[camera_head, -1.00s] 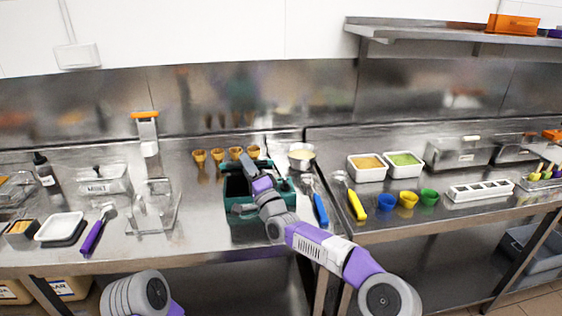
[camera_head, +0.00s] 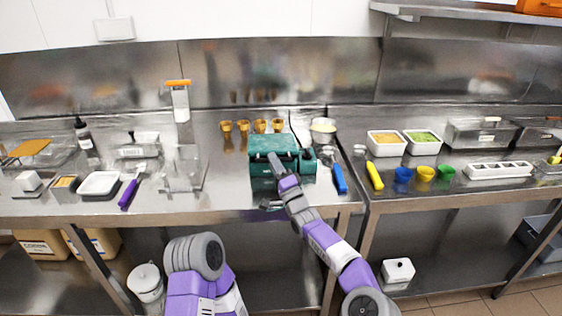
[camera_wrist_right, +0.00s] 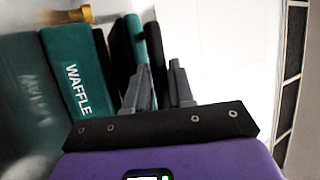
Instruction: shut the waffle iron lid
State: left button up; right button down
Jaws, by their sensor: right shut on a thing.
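The green waffle iron (camera_head: 267,144) stands on the left counter, right of its middle. Its lid (camera_head: 262,157) shows a green face and looks lowered; I cannot tell whether it is fully down. In the right wrist view a green waffle iron part (camera_wrist_right: 75,85) bears the word WAFFLE. My right gripper (camera_head: 275,163) is at the front of the waffle iron. In the wrist view its fingers (camera_wrist_right: 157,82) are close together by a dark bar, and it is shut on what looks like the lid handle. My left arm shows at the bottom, its gripper out of view.
Several cones (camera_head: 243,126) stand behind the waffle iron. A blue-handled tool (camera_head: 340,178) lies to its right, and a white bowl (camera_head: 323,125) is behind. A clear stand (camera_head: 185,170) is to the left. The counter between stand and waffle iron is mostly clear.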

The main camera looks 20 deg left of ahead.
jog(key=shift+w+f+h, duration=0.15)
jog(key=shift+f+h, duration=0.15)
jog(key=shift+f, duration=0.3)
jog(key=c, duration=1.2)
grip_release()
jog(key=shift+w+f, duration=0.1)
jog(key=shift+w, duration=0.05)
jog(key=shift+o, duration=0.6)
jog(key=shift+w+a, duration=0.1)
jog(key=shift+v, duration=1)
jog(key=shift+r+p+v, duration=0.2)
jog(key=shift+p+v, duration=0.1)
jog(key=shift+v, duration=2.45)
